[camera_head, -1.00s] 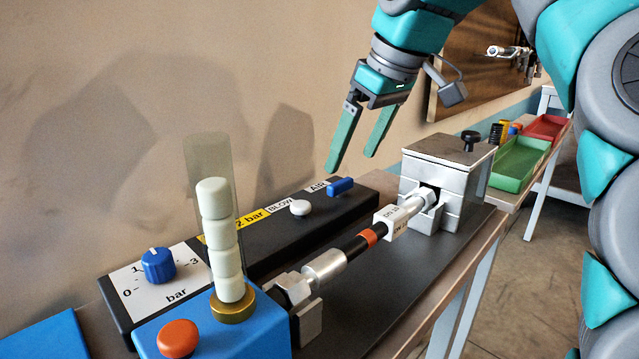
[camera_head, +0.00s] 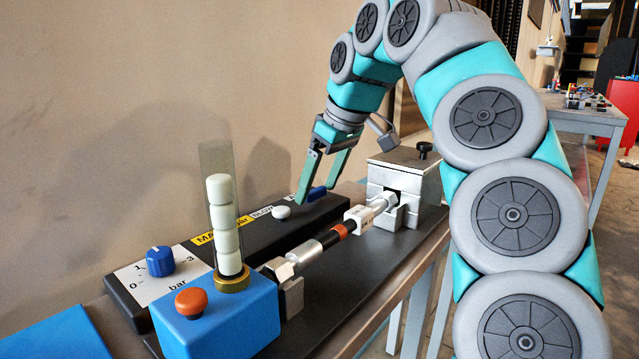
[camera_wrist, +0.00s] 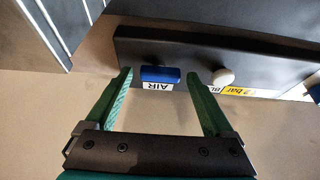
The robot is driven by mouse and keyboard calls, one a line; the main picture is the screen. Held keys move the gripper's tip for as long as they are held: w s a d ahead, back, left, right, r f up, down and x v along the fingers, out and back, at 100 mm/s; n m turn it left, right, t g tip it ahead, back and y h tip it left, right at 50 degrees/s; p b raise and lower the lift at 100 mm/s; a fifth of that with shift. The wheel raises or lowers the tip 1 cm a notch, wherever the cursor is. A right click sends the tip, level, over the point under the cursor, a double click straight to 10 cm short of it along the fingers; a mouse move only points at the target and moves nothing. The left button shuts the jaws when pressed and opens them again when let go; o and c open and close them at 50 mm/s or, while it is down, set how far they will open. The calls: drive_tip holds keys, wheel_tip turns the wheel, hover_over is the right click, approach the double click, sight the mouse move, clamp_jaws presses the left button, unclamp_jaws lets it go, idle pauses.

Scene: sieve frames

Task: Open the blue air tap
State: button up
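The blue air tap (camera_head: 317,194) is a small blue lever on top of the long black control box (camera_head: 262,232), near its far end. In the wrist view the blue air tap (camera_wrist: 160,75) lies beyond and between the fingertips, above the AIR label (camera_wrist: 158,87). It lies lengthwise along the box. My gripper (camera_head: 318,196) is open and points down at the tap; the fingers partly cover the tap and its label in the head view. In the wrist view my gripper (camera_wrist: 160,75) has nothing between its fingers, and I cannot tell whether a finger touches the tap.
A white BLOW knob (camera_head: 281,212) sits close beside the tap. A blue pressure dial (camera_head: 160,262) is at the near end. A metal clamp block (camera_head: 412,180) stands right of the tap, and a hose with fittings (camera_head: 330,240) runs in front. The wall is close behind.

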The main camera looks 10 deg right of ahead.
drive_tip(key=c, duration=1.2)
drive_tip(key=shift+f+m+b, duration=0.1)
drive_tip(key=shift+m+b, duration=0.2)
drive_tip(key=shift+b, duration=0.05)
drive_tip(key=m+b, duration=0.1)
drive_tip(key=m+h+b, duration=0.1)
drive_tip(key=shift+f+m, duration=0.2)
drive_tip(key=shift+m, duration=0.1)
drive_tip(key=m, duration=0.1)
drive_tip(key=m+h+b, duration=0.1)
drive_tip(key=m, duration=0.1)
drive_tip(key=m+h+b, duration=0.1)
drive_tip(key=shift+s+a+r+m+t, duration=0.1)
drive_tip(key=shift+a+r+m+t, duration=0.05)
drive_tip(key=shift+a+m+t, duration=0.15)
drive_tip(key=m+h, duration=0.1)
drive_tip(key=m, duration=0.1)
drive_tip(key=m+p, duration=0.1)
drive_tip(key=m, duration=0.1)
drive_tip(key=shift+a+r+h, duration=0.15)
drive_tip(key=shift+r+h, duration=0.05)
drive_tip(key=shift+h, duration=0.2)
drive_tip(key=shift+a+m+g+h+p, duration=0.1)
drive_tip(key=shift+m+g+h+p, duration=0.2)
drive_tip(key=shift+m+p, duration=0.6)
drive_tip(key=shift+a+m+g+h+p, duration=0.1)
drive_tip(key=shift+m+g+h+p, duration=0.25)
drive_tip(key=shift+m, duration=0.95)
